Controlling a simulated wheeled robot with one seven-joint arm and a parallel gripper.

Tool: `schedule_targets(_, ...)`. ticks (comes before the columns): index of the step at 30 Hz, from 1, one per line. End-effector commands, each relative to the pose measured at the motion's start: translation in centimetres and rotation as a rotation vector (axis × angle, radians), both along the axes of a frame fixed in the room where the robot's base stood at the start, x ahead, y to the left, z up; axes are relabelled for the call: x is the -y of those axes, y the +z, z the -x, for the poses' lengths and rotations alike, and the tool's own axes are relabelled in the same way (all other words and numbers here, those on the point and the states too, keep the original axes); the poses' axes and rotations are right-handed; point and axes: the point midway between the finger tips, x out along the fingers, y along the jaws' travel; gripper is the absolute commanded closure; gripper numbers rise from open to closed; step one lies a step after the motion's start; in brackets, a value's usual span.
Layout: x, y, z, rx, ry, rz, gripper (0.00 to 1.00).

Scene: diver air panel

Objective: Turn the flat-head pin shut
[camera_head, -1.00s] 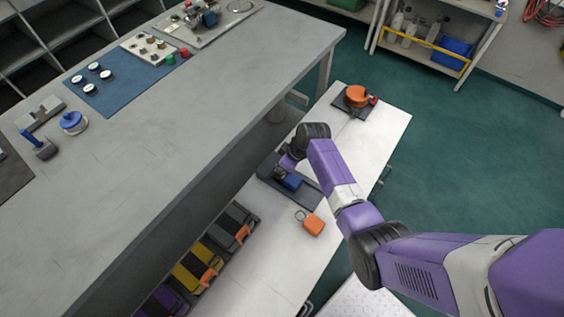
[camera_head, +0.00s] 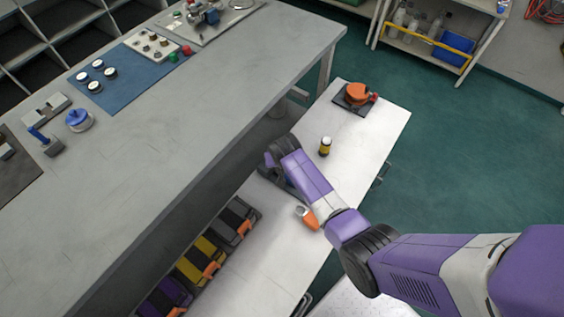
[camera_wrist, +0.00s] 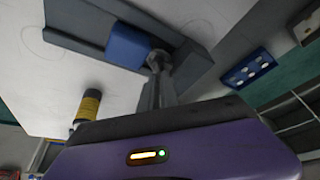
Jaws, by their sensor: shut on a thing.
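The flat-head pin (camera_wrist: 157,58) shows in the wrist view as a small grey metal piece beside a blue block (camera_wrist: 127,46). The block sits on a dark grey fixture (camera_wrist: 196,68) on the white bench. My gripper (camera_wrist: 157,72) is shut on the pin at the block's right end. The fingers hide much of the pin, so its angle cannot be told. In the head view my wrist covers most of the fixture, and the pin and fingertips are hidden.
On the white bench (camera_head: 385,125) stand a yellow-and-black cylinder (camera_head: 325,147), an orange padlock-like piece (camera_head: 308,218) and an orange round handle on a dark plate (camera_head: 356,95). The taller grey workbench (camera_head: 180,120) rises close on the left of my wrist.

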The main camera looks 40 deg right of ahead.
Motion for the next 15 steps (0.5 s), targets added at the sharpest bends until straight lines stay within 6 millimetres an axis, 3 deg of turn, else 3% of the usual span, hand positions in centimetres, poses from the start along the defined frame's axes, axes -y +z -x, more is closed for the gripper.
schedule_targets(15,-0.05,0.27,-0.80,0.013,-0.476,0.004,1.00)
